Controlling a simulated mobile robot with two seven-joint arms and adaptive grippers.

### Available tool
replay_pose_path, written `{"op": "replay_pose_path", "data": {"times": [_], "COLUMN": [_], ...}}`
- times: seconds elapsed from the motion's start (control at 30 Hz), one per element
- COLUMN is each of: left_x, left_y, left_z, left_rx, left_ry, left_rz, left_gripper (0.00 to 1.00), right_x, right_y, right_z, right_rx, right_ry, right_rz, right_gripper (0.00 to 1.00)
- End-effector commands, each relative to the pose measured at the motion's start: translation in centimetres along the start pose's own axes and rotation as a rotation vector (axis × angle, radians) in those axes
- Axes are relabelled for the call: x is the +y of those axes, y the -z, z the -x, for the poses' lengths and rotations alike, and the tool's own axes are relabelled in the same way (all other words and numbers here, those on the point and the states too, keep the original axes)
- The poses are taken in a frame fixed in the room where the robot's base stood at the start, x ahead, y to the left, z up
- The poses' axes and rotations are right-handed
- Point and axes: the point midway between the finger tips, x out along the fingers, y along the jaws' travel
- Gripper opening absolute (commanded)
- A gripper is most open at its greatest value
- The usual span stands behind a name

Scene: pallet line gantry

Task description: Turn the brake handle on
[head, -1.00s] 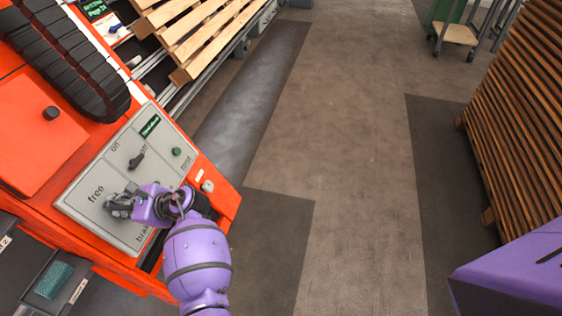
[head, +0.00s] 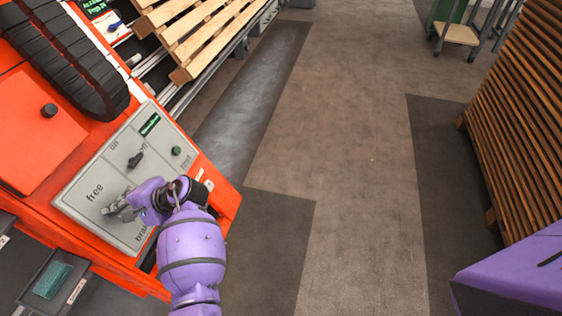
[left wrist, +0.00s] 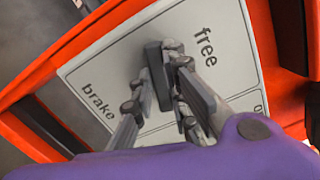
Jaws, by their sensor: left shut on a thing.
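The grey control panel (head: 84,184) is set in an orange machine, with the words "free" and "brake" on its lower part. In the left wrist view the brake handle (left wrist: 153,64) is a dark bar between the "free" and "brake" labels. My left gripper (left wrist: 165,62) is shut on the brake handle, with a finger on each side of it. In the head view the left gripper (head: 112,210) is at the panel and its fingers hide most of the handle. My right gripper is not in view.
Higher on the panel are a dark selector knob (head: 135,160), a green button (head: 176,151) and a small display (head: 150,125). A wooden pallet (head: 205,35) lies beyond the machine. Stacked slatted wood (head: 520,120) stands at the right. The floor between is clear.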

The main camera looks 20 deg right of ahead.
Motion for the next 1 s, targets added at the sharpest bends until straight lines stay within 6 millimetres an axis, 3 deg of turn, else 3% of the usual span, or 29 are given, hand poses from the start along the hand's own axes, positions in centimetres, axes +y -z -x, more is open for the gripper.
{"op": "replay_pose_path", "data": {"times": [0.4, 1.0], "left_x": [-0.01, 0.01], "left_y": [-0.09, -0.1], "left_z": [-0.1, -0.1], "left_rx": [-0.002, -0.002], "left_ry": [-0.022, -0.029], "left_rz": [0.247, 0.31], "left_gripper": [0.0, 0.0], "right_x": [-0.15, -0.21], "right_y": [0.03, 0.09], "right_z": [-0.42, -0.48], "right_rx": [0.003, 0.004], "right_ry": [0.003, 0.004], "right_rz": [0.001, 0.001], "right_gripper": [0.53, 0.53]}}
